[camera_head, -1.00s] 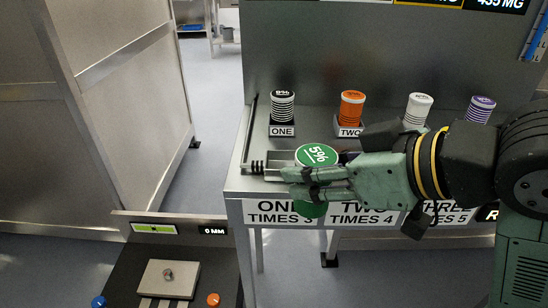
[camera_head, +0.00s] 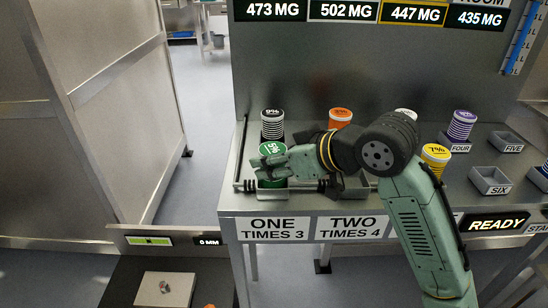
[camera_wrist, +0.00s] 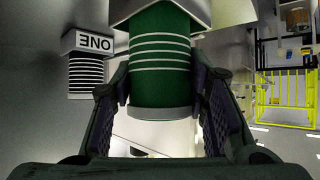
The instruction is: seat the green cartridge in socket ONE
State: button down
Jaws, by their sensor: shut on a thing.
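The green cartridge (camera_head: 271,168), with a green cap and white rings, stands about upright at the front left of the bench, behind the front label ONE TIMES 3 (camera_head: 273,229). My gripper (camera_head: 287,164) comes from the right and is shut on it. In the wrist view the green cartridge (camera_wrist: 160,62) lies between both fingers, and its far end meets a grey box-like socket (camera_wrist: 205,12). I cannot tell how deep it sits. A black cartridge (camera_wrist: 87,72) stands apart in the holder marked ONE (camera_wrist: 94,42).
Behind stand the black cartridge (camera_head: 272,123) and an orange one (camera_head: 340,118). A yellow cartridge (camera_head: 435,157) and a purple one (camera_head: 461,126) are right of my arm. An empty socket SIX (camera_head: 490,181) is at the right. A rail (camera_head: 240,155) edges the bench's left side.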

jog(key=shift+f, duration=0.25)
jog(key=c, duration=0.9)
grip_release()
jog(key=shift+c, duration=0.2)
jog(key=shift+r, duration=0.2)
jog(key=b+v, duration=0.2)
jog(key=v, duration=1)
jog(key=shift+s+a+f, duration=0.1)
jog(key=shift+f, duration=0.05)
